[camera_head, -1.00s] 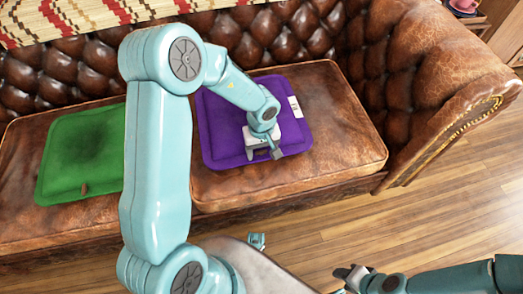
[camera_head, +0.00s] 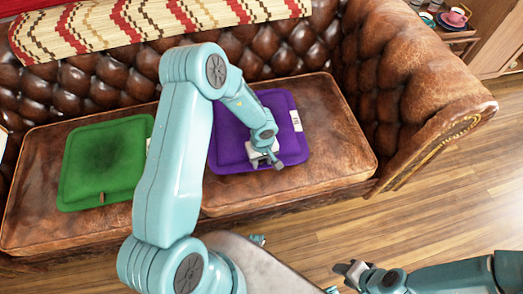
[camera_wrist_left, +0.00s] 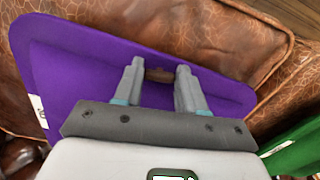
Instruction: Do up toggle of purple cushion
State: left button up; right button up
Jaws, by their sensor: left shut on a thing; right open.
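The purple cushion (camera_head: 228,150) lies on the right half of the sofa seat, with a white label on its right edge. My left gripper (camera_head: 263,163) is over its front edge, partly hiding it. In the left wrist view, my left gripper (camera_wrist_left: 159,74) has its fingers on either side of the small brown toggle (camera_wrist_left: 160,76) at the edge of the purple cushion (camera_wrist_left: 90,65), and is shut on it. In the head view the toggle is hidden behind the gripper. My right gripper (camera_head: 343,272) is open and empty at the bottom, away from the sofa.
A green cushion (camera_head: 100,165) with a small brown toggle (camera_head: 102,197) at its front edge lies on the left of the brown leather seat (camera_head: 325,140). A tufted armrest (camera_head: 420,90) closes the right side. Wooden floor (camera_head: 400,220) in front is clear.

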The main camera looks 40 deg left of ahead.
aim_at(262, 167)
pick_arm(q)
jog(key=n+p, duration=0.1)
jog(key=p, duration=0.2)
jog(key=shift+s+d+r+p, duration=0.3)
jog(key=shift+p, duration=0.05)
jog(key=shift+f+n, duration=0.25)
jog(key=shift+n, duration=0.15)
jog(key=shift+f, duration=0.1)
pick_arm(e)
notch_tip(262, 167, up, 5)
jog(key=shift+r, duration=0.2)
pick_arm(q)
jog(key=o, duration=1.1)
jog(key=shift+c, duration=0.2)
notch_tip(262, 167, up, 16)
jog(key=p, duration=1.9)
pick_arm(e)
notch_tip(262, 167, up, 19)
jog(key=shift+r, duration=0.15)
